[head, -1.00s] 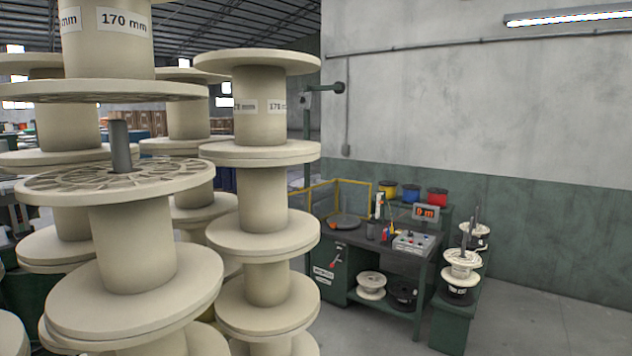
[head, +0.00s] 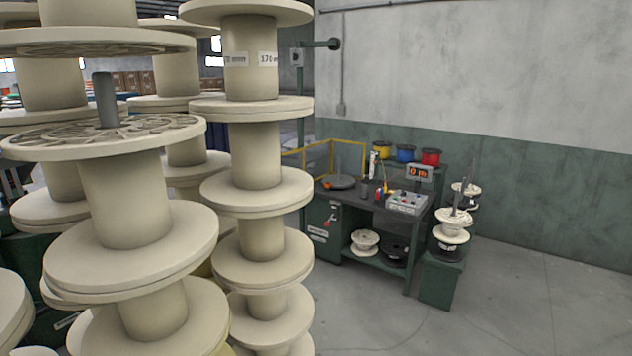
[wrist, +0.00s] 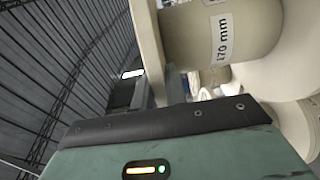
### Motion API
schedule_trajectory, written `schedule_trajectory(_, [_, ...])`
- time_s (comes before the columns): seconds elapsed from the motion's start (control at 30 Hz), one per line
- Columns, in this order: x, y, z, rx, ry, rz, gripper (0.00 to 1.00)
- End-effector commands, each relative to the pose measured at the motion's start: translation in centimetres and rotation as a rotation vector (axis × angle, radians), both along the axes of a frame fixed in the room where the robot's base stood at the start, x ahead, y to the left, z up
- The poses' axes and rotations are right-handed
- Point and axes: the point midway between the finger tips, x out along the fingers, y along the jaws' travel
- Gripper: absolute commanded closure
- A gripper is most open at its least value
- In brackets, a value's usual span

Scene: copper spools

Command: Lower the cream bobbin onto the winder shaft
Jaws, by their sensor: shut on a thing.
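A cream bobbin with a "170 mm" label (wrist: 215,40) fills the upper part of the wrist view. My gripper (wrist: 163,90) is shut on its rim flange there; the exact contact is partly hidden. In the head view a cream bobbin (head: 85,12), cut off by the top edge, hangs above a grey upright post (head: 105,100). Its lower flange is clear of the post's top, and it appears to be the held one. My gripper is outside the head view. I cannot tell whether this post is the winder shaft.
The post rises from a stack of cream bobbins (head: 125,195). Another tall stack (head: 256,155) stands close at its right.

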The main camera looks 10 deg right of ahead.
Motion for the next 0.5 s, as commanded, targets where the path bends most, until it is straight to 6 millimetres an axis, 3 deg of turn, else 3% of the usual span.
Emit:
schedule_trajectory(0.17, [-0.2, -0.1, -1.0, 0.005, -0.005, 0.002, 1.0])
schedule_trajectory(0.5, [-0.1, -0.1, -4.9, 0.007, -0.006, 0.002, 1.0])
